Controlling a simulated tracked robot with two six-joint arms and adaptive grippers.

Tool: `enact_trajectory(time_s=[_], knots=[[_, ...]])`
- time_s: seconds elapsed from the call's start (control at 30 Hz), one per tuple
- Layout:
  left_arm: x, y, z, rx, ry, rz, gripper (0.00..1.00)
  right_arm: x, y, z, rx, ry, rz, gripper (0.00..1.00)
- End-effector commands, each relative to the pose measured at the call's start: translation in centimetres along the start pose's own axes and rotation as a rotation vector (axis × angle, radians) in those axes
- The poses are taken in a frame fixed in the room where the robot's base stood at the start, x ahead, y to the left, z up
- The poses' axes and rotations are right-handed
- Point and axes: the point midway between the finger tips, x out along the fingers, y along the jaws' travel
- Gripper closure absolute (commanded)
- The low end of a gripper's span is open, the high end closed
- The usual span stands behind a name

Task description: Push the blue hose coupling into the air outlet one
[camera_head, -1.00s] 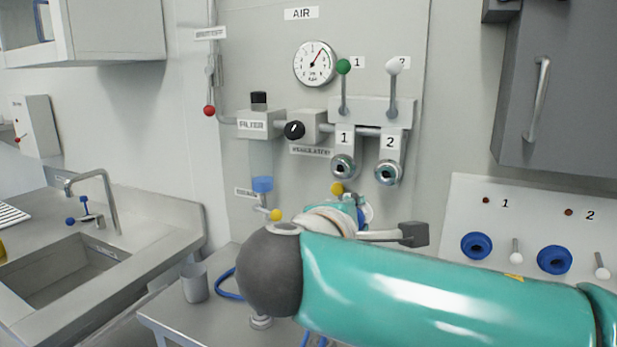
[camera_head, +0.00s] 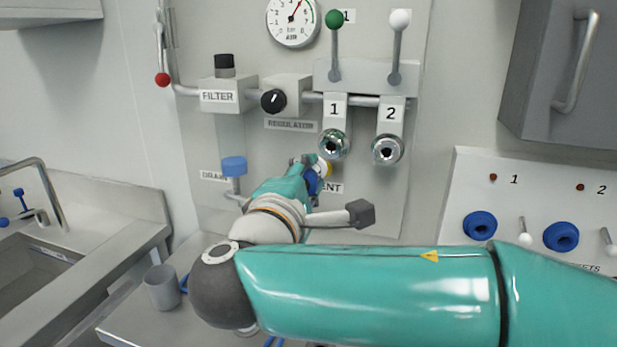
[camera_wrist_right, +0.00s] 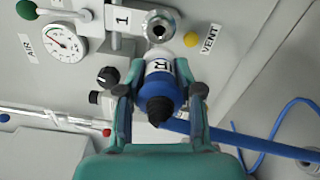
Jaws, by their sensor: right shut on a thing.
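My right gripper (camera_head: 309,167) is shut on the blue hose coupling, close below air outlet one (camera_head: 333,145). In the right wrist view the gripper (camera_wrist_right: 160,88) has one finger on each side of the coupling (camera_wrist_right: 160,92), which has a blue body, a white labelled band and a dark end. Its front points at outlet one (camera_wrist_right: 159,27), a metal ring with a dark bore, and a small gap seems to show between them. In the head view the arm and gripper hide most of the coupling. Outlet two (camera_head: 387,149) is empty. My left gripper is not in view.
Above the outlets are a green-knobbed lever (camera_head: 334,45) and a white-knobbed lever (camera_head: 398,48). The filter (camera_head: 220,95) and regulator knob (camera_head: 273,101) are to the left. A yellow vent knob (camera_wrist_right: 191,40) is near the coupling. A blue hose (camera_wrist_right: 262,139) trails right.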

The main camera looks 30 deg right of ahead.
Motion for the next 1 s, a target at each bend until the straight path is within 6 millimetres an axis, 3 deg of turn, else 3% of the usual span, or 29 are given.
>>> enact_trajectory(time_s=[0.1, 0.7, 1.0], knots=[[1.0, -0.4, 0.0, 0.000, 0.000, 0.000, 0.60, 0.0, -0.3, 0.1, 0.041, 0.000, 0.000, 1.00], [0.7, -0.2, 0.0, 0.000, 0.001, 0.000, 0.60, 5.1, 0.0, 0.1, 0.038, -0.001, -0.002, 1.00], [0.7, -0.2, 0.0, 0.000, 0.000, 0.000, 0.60, 5.6, 0.0, 0.1, 0.038, 0.000, -0.001, 1.00]])
